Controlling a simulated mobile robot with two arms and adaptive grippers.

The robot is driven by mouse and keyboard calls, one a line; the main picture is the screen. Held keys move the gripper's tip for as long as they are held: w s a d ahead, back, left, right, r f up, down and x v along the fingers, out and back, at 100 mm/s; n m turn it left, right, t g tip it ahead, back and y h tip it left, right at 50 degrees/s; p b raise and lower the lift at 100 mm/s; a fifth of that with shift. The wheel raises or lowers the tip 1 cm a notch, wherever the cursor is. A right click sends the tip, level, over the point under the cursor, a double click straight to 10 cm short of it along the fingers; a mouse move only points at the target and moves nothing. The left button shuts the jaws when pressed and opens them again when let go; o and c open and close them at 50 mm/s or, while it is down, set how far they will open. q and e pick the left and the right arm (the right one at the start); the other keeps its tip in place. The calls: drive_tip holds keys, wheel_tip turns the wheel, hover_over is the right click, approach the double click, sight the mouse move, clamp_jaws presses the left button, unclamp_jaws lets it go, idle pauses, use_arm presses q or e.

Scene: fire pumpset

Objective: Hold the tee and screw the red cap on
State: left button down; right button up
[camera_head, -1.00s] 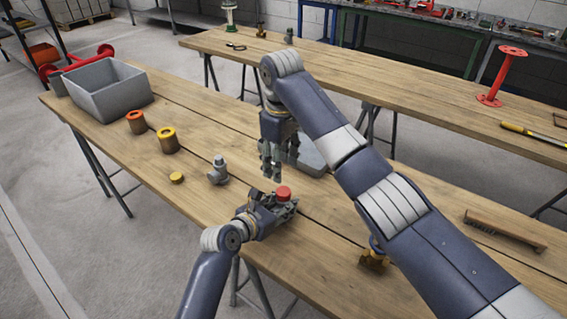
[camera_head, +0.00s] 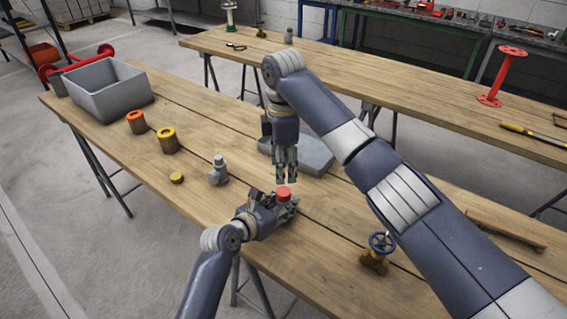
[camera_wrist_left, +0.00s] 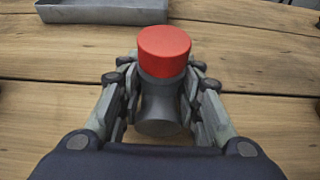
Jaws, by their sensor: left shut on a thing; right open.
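The grey tee (camera_wrist_left: 160,101) stands between the fingers of my left gripper (camera_head: 279,207), which is shut on it low over the near table. The red cap (camera_wrist_left: 164,50) sits on top of the tee's upper end in the left wrist view; it also shows in the head view (camera_head: 283,193). How far it is threaded cannot be told. My right gripper (camera_head: 286,178) points down just above the red cap, open and apart from it. Its fingers look close together from this angle. The tee is mostly hidden by my left fingers in the head view.
A second grey fitting (camera_head: 218,171), a yellow cap (camera_head: 177,178) and two capped brown cylinders (camera_head: 168,141) stand to the left. A grey bin (camera_head: 110,92) is at the far left. A grey tray (camera_head: 312,155) lies behind my right gripper. A blue-wheeled valve (camera_head: 377,252) stands at right.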

sight(284, 191)
wheel_tip(284, 191, down, 8)
drive_tip(key=shift+f, duration=0.1)
idle(0.4)
drive_tip(key=c, duration=1.1)
drive_tip(key=o, duration=1.1)
drive_tip(key=shift+o, duration=0.2)
drive_tip(key=shift+r, duration=2.35)
drive_tip(key=shift+r, duration=0.1)
drive_tip(key=shift+c, duration=0.2)
